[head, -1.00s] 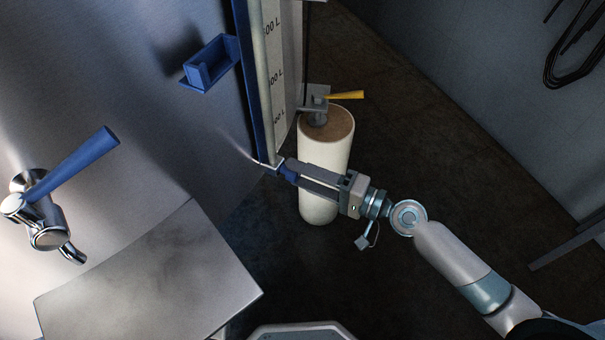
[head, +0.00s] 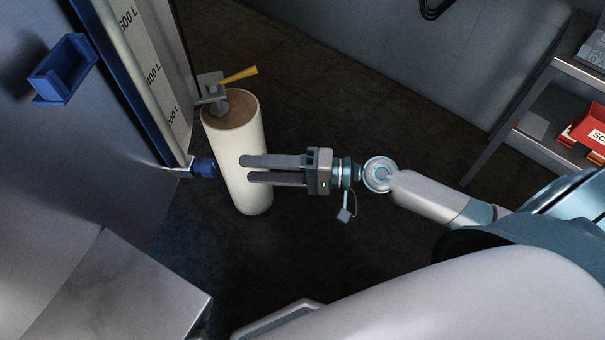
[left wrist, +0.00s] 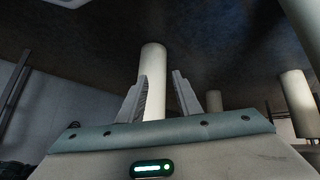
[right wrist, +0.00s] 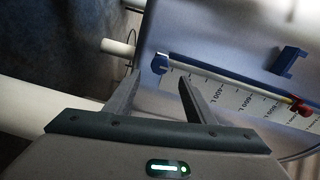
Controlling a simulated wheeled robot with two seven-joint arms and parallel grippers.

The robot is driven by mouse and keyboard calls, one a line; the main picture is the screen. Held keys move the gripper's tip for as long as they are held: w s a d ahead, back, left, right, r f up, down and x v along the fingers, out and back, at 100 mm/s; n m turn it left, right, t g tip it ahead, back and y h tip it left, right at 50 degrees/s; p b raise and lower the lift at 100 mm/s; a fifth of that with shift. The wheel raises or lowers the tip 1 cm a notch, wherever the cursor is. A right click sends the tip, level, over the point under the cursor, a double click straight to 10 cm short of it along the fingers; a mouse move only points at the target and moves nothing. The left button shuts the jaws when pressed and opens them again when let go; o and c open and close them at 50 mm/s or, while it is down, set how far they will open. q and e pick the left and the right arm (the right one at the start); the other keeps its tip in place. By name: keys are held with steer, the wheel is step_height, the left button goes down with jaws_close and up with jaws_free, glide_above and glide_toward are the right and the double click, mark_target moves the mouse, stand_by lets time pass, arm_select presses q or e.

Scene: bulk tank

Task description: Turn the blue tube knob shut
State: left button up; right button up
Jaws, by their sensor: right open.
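The blue tube knob (head: 204,168) sits at the lower end of the sight tube with its litre scale (head: 150,75), on the tank's side. In the right wrist view the knob (right wrist: 159,64) shows beyond the fingertips. How far it is turned cannot be told. My right gripper (head: 243,169) is open and empty, to the right of the knob and apart from it. Its two fingers also show apart in the right wrist view (right wrist: 160,78). My left gripper (left wrist: 160,85) is open with nothing between its fingers; it does not show in the head view.
A cream cylinder (head: 245,140) with a brown top stands behind the right fingers. A yellow-handled valve (head: 237,75) is above it. A blue bracket (head: 62,72) is on the tank. A metal platform (head: 120,295) is at lower left; a shelf with a red box (head: 590,133) is at right.

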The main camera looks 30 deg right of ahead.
arm_select(q)
steer(key=w+d+r+t+h+b, duration=0.2)
steer(key=w+d+r+t, duration=0.2)
steer(key=w+r+t, duration=0.2)
steer(key=shift+d+r+t+b, duration=0.15)
steer(key=shift+r+t+b, duration=0.2)
steer(key=shift+r, duration=0.75)
arm_select(e)
steer(key=v, duration=0.8)
steer(key=shift+d, duration=0.3)
steer(key=shift+s, duration=0.15)
